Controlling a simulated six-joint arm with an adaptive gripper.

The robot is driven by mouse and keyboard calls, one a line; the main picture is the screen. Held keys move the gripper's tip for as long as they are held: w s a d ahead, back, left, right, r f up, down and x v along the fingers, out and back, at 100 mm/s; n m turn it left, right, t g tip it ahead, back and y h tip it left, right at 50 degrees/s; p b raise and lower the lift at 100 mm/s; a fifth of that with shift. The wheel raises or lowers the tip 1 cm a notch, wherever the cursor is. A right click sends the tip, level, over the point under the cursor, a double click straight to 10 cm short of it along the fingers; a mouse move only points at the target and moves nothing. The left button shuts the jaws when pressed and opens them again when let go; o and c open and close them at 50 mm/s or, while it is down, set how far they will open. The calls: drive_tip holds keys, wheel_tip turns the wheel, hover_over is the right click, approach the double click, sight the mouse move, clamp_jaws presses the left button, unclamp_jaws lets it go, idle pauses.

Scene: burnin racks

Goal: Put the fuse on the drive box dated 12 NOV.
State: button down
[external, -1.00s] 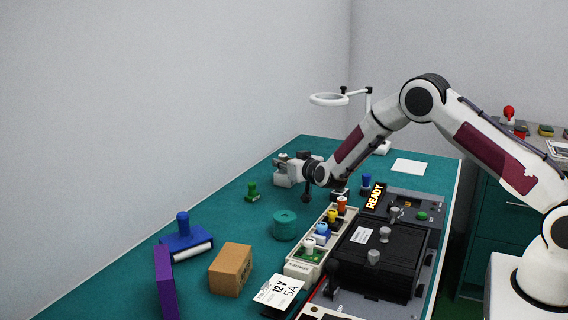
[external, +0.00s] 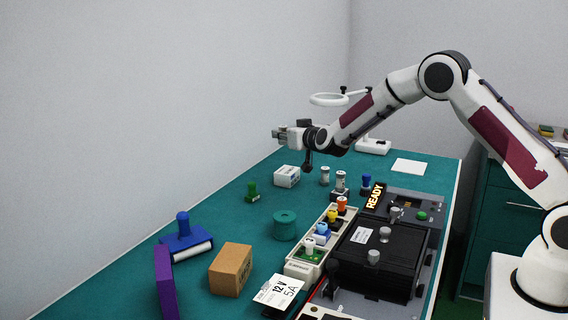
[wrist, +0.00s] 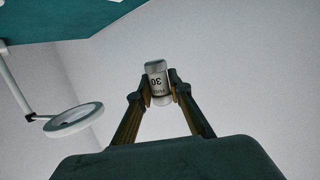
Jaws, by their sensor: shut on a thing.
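My gripper (external: 282,134) is raised above the far part of the green bench. In the wrist view my gripper (wrist: 158,90) is shut on the fuse (wrist: 158,82), a small silver-grey cylinder with a pale band reading "30", upside down there. A small white box (external: 288,176) with a printed label stands on the bench below my gripper, apart from it. Its print is too small to read, so I cannot tell whether it is the drive box dated 12 NOV.
Two grey cylinders (external: 325,175) stand right of the white box. A rack of coloured pieces (external: 301,268) adjoins the black unit (external: 375,262). A ring lamp (external: 329,99) stands behind.

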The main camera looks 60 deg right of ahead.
idle(0.5)
drive_tip(key=d, duration=0.3)
drive_tip(key=shift+r, duration=0.15)
hover_over(287, 170)
drive_tip(key=shift+f, duration=3.15)
drive_tip(key=shift+f, duration=1.85)
drive_tip(key=shift+f, duration=0.15)
